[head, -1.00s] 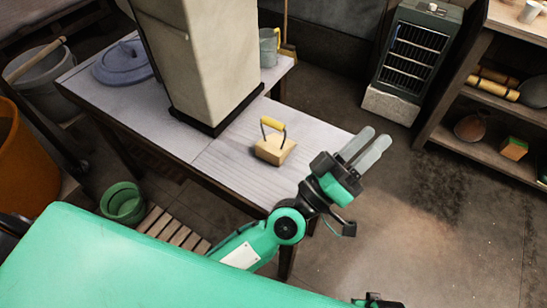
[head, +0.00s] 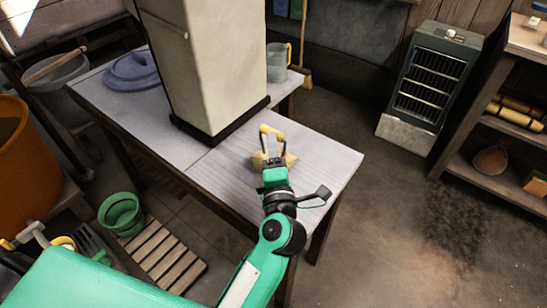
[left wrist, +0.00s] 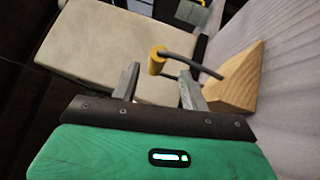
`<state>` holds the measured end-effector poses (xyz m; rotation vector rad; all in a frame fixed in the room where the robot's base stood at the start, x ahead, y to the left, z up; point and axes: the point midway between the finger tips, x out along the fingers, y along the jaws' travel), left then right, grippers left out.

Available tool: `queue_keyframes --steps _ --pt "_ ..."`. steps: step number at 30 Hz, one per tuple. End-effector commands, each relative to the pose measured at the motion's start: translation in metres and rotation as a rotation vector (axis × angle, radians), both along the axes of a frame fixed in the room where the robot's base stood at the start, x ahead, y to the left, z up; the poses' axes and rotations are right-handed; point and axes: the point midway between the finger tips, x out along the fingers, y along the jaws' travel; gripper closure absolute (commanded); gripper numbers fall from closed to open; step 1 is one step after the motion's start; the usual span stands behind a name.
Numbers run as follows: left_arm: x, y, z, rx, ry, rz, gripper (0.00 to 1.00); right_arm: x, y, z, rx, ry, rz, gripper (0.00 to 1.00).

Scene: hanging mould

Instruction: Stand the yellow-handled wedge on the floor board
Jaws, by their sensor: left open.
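The wedge (head: 291,160) is a light wooden block with a dark bent bar and a yellow grip (head: 272,131). It rests on the grey table, partly hidden by my left gripper (head: 269,150) in the head view. In the left wrist view the wooden block (left wrist: 240,80) is at the right. Its yellow grip (left wrist: 157,60) appears just beyond and between the fingertips of my open left gripper (left wrist: 159,82). I cannot tell whether they touch. A slatted wooden board (head: 167,250) lies on the floor left of my arm. My right gripper is not in view.
A tall beige block (head: 208,65) on a dark base stands on the table (head: 325,160) behind the wedge. A green pot (head: 122,212) stands beside the slatted board. A dark heater (head: 433,80) and shelves (head: 490,170) are at the right. Floor between is clear.

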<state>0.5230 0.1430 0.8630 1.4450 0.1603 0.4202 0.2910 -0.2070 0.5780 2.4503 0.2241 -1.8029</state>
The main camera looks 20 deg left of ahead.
Motion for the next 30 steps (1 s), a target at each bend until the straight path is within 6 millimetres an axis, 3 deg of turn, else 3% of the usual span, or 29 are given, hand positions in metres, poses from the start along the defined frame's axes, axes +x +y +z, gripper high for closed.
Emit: queue_keyframes --steps 8,18,28,30 --pt "0.019 0.007 0.004 0.002 -0.002 -0.001 0.55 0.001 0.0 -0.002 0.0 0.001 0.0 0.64" --pt "0.056 0.023 0.013 0.002 -0.002 0.0 0.55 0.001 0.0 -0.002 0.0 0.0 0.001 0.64" --pt "0.062 0.025 0.014 0.002 -0.002 -0.002 0.55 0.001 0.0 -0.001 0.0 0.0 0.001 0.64" --pt "0.062 0.025 0.014 0.002 -0.002 -0.002 0.67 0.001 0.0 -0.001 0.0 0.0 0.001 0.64"
